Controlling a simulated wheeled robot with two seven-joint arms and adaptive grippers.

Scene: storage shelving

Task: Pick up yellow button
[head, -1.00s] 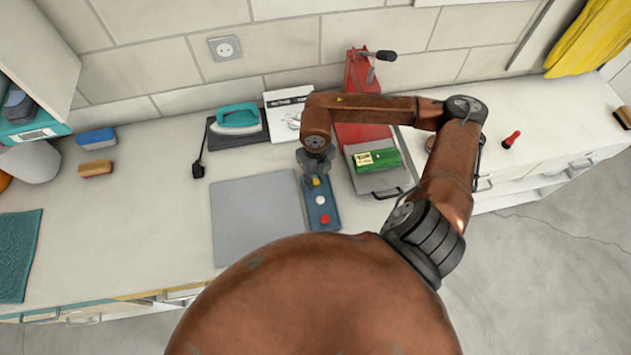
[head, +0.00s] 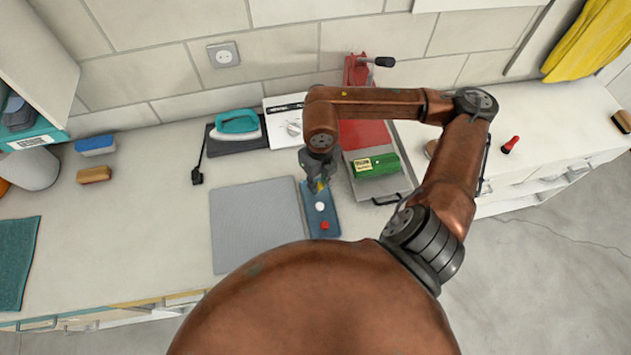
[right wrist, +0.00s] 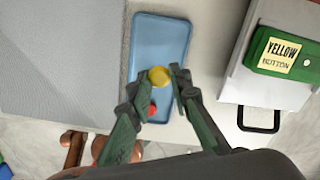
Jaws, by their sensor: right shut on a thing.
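The yellow button (right wrist: 159,76) shows between the fingertips of my right gripper (right wrist: 157,82) in the right wrist view. The gripper is shut on it. In the head view the gripper (head: 318,182) is over the far part of the blue tray (head: 332,213), and only a bit of yellow (head: 321,187) shows. I cannot tell whether the button touches the tray. A white button (head: 320,206) and a red button (head: 324,225) lie nearer on the tray. The white one is hidden in the wrist view. My left gripper is not in view.
A grey mat (head: 255,222) lies left of the tray. A green box labelled "yellow button" (head: 376,166) sits on a grey base (head: 385,186) to the right. An iron (head: 236,123) stands behind, near the wall.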

